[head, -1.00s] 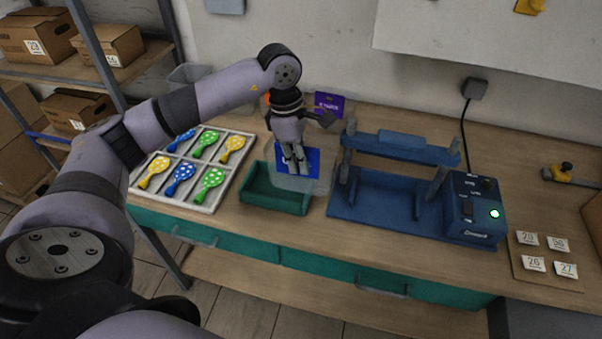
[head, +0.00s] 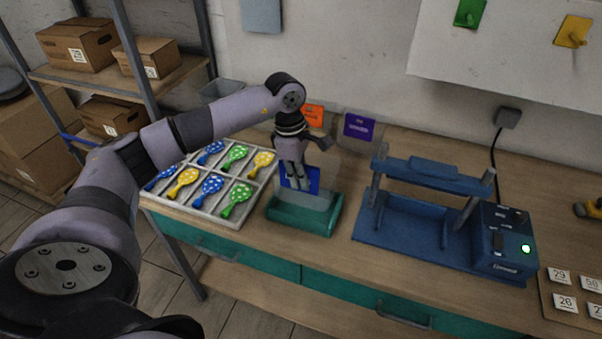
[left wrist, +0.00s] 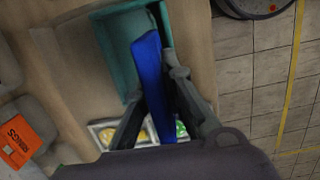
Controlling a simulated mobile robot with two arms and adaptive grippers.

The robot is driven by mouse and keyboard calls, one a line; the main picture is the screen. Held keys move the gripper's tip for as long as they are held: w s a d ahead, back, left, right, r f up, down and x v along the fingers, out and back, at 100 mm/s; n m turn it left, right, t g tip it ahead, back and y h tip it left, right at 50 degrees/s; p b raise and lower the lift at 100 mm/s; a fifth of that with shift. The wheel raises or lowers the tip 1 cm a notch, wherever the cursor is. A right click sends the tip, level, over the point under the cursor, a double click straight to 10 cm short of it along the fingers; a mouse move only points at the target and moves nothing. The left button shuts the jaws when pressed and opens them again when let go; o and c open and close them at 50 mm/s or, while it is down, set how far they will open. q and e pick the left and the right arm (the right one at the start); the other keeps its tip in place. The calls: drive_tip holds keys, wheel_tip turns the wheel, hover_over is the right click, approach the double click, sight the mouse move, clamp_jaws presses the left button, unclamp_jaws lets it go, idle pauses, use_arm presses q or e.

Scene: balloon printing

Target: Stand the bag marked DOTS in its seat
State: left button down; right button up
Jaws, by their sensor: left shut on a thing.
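My left gripper (head: 298,182) is shut on a flat bag with a blue panel (head: 313,181). The bag is upright, with its clear grey lower part over the green tray (head: 288,220). In the left wrist view the blue bag (left wrist: 150,75) shows nearly edge-on between the fingers, with the green tray (left wrist: 113,50) beside and beyond it. I cannot tell whether the bag touches the tray's floor. Its marking cannot be read. My right gripper is not in view.
An orange bag (head: 312,115) and a purple bag (head: 358,126) stand behind, near the wall. A compartmented tray (head: 228,217) of dotted balloons lies left. A blue press (head: 400,225) stands right, with number cards (head: 565,302) beyond it.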

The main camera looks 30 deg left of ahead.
sight(300, 190)
use_arm(q)
wheel_tip(300, 190, down, 3)
drive_tip(key=shift+f+b, duration=0.2)
drive_tip(key=shift+b, duration=0.5)
wheel_tip(300, 190, down, 2)
drive_tip(key=shift+f+b, duration=0.1)
drive_tip(key=shift+b, duration=0.45)
drive_tip(key=shift+f+b, duration=0.6)
drive_tip(key=c, duration=1.6)
unclamp_jaws()
drive_tip(key=shift+r, duration=0.1)
